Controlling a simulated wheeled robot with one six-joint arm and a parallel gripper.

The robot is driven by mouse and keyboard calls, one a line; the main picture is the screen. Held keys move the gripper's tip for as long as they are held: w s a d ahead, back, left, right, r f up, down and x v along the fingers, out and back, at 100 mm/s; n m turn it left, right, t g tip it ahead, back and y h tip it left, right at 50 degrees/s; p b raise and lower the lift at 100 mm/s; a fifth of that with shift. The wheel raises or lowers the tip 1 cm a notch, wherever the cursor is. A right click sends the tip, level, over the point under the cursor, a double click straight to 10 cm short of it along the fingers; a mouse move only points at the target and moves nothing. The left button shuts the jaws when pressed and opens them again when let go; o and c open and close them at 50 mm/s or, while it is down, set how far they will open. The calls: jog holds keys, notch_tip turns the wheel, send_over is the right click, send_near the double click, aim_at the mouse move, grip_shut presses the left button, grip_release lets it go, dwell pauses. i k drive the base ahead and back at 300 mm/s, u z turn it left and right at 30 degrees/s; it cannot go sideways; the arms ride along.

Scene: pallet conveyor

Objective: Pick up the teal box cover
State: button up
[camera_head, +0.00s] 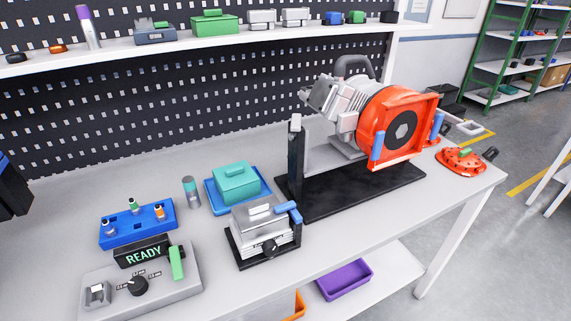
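The teal box cover (236,179) has a raised handle on top and sits on a blue tray (213,203) on the grey workbench, left of the middle of the picture. Nothing is touching its handle. A dark block with a blue piece, likely the end of my arm with my gripper (14,192), is cut off by the left picture edge. It is well to the left of the cover and apart from it. Its fingers cannot be made out.
A silver clamp box (265,228) stands just in front of the tray. A black-based machine with an orange housing (398,125) stands to the right. A small grey cylinder (191,191), a blue holder (138,228) and a control panel (140,287) are to the left. The back left bench is clear.

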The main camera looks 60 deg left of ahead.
aim_at(237, 183)
jog(key=i, duration=0.95)
jog(key=u, duration=2.95)
jog(key=i, duration=0.5)
jog(key=u, duration=0.05)
